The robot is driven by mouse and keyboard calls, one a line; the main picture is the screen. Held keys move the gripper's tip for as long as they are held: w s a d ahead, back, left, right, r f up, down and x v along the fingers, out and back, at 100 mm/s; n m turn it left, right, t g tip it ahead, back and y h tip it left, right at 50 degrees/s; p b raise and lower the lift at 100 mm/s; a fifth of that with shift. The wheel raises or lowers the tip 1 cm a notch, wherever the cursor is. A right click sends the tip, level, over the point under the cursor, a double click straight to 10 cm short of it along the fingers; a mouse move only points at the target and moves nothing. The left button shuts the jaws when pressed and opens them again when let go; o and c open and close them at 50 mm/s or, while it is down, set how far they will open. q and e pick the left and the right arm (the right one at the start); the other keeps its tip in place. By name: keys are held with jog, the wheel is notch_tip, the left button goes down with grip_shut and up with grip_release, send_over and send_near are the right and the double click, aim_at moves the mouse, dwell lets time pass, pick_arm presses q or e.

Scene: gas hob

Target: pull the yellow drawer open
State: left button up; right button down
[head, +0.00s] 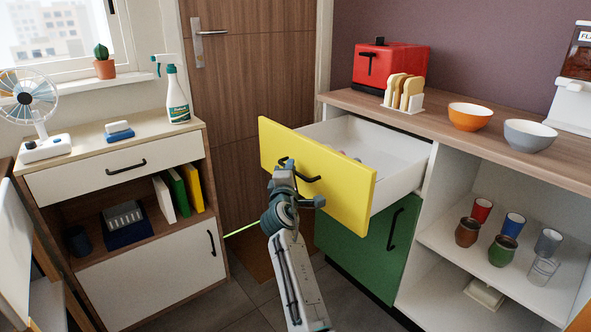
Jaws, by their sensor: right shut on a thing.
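The yellow drawer (330,185) stands well out from the wooden-topped counter, its white inside walls showing. Something small lies inside, mostly hidden behind the yellow front. A black handle (312,179) is on the front. My right gripper (288,166) is at the left part of this handle and shut on it. My right arm reaches up from the bottom of the view. My left gripper is not in the view.
A green cupboard door (385,250) is below the drawer. Open shelves with cups (503,250) are at the right. A red toaster (390,66) and bowls (470,116) stand on the counter. A low cabinet (125,170) is at the left, with floor between.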

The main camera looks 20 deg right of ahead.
jog(key=shift+f, duration=0.1)
dwell(0.3)
jog(key=c, duration=1.5)
grip_release()
jog(key=shift+s, duration=0.15)
